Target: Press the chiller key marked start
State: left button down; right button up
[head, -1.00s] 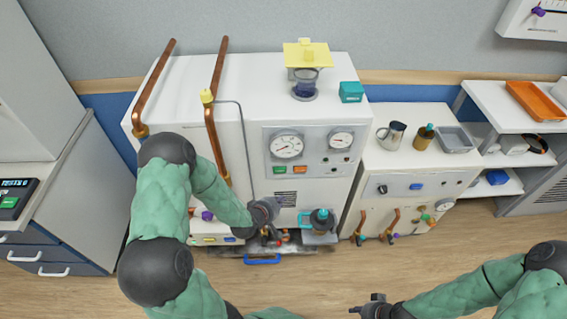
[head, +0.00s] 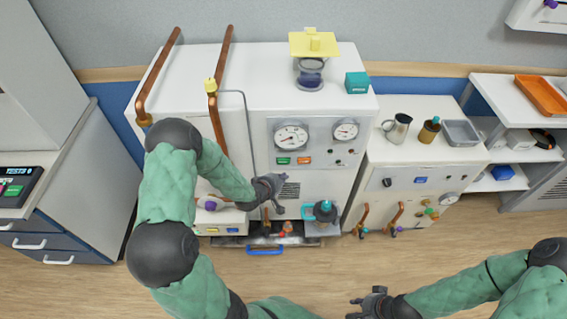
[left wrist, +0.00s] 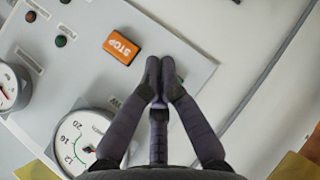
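The chiller (head: 245,60) is the white cabinet with a grey panel of two dials. In the head view a green key (head: 283,160) sits left of an orange key (head: 304,160) below the large dial. In the left wrist view the orange key (left wrist: 122,47) reads STOP. A sliver of green (left wrist: 179,79) shows behind my fingertips; its label is hidden. My left gripper (head: 276,188) is below the keys in the head view. In the left wrist view its fingertips (left wrist: 157,72) are together and empty, over the panel beside STOP. My right gripper (head: 352,308) is low at the front, empty, its fingers apart.
Copper pipes (head: 217,130) run down the cabinet's left part. A teal-topped vessel (head: 325,210) stands on a small ledge right of my left gripper. A low white unit (head: 410,175) with a jug (head: 397,128) stands to the right. The floor in front is clear.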

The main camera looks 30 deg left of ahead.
aim_at(286, 164)
pick_arm(q)
jog(key=shift+w+a+b, duration=0.15)
jog(key=shift+w+a, duration=0.35)
jog(key=shift+w, duration=0.3)
jog(key=shift+w+a+b, duration=0.15)
jog(key=shift+w+a, duration=0.35)
jog(key=shift+w, duration=0.3)
dwell(0.3)
jog(key=shift+w+a, duration=0.25)
jog(key=shift+w, duration=0.1)
jog(key=shift+w+a, duration=0.2)
jog(key=shift+w, duration=0.15)
dwell(1.0)
jog(key=shift+s+d, duration=0.45)
jog(key=shift+s, duration=0.25)
jog(key=s+d, duration=0.1)
jog(key=s, duration=0.2)
jog(key=s+d, duration=0.1)
jog(key=shift+s+d+p, duration=0.15)
jog(key=shift+d+p, duration=0.15)
jog(key=shift+p, duration=0.05)
